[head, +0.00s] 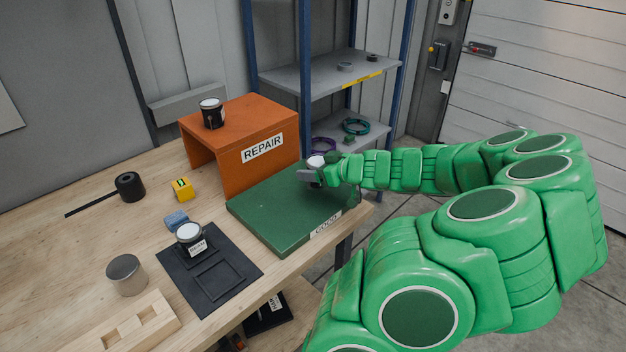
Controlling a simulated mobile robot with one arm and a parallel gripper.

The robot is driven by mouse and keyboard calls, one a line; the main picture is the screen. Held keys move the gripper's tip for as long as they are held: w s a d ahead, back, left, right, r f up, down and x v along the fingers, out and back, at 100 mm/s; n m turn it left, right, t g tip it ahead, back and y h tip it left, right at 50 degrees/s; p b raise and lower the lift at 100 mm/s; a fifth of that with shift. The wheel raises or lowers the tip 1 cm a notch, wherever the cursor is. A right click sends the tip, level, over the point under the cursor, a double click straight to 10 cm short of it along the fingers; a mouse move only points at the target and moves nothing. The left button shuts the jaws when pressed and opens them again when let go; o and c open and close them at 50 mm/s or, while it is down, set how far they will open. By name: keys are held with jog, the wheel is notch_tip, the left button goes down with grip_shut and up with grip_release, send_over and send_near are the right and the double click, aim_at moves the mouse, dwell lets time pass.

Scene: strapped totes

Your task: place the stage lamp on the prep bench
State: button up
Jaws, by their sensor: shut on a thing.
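My gripper (318,175), at the end of my green arm, is shut on a stage lamp (316,161) with a pale round top. The lamp is over the far right part of the green board, and my fingers hide much of it. I cannot tell if it touches the board. A similar dark lamp (211,113) stands on the orange REPAIR stand. Another, with a label (190,237), stands on the black tray. The wooden bench (80,215) carries all of these; no sign names it as the prep bench.
The green board (270,215) lies at the bench's right edge, beside the orange stand (225,130). The black tray (235,265), a yellow block (181,189), a blue cloth (176,220), a metal cylinder (127,275) and a black roll (130,186) occupy the bench. A blue-post shelf (290,80) stands behind.

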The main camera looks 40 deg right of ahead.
jog(key=shift+w+d+f, duration=0.35)
jog(key=shift+w+f, duration=0.05)
jog(key=shift+f, duration=0.15)
jog(key=shift+w+d+f, duration=0.3)
jog(key=shift+w+f, duration=0.05)
jog(key=shift+f, duration=1.6)
jog(key=shift+f, duration=0.1)
jog(key=o, duration=1.2)
jog(key=shift+s+r, duration=0.3)
jog(key=shift+s, duration=0.3)
jog(key=v, duration=1)
jog(key=shift+s, duration=0.1)
jog(key=shift+o, duration=0.4)
jog(key=shift+s+d+r, duration=0.1)
jog(key=shift+s+r, duration=0.05)
jog(key=shift+s, duration=0.15)
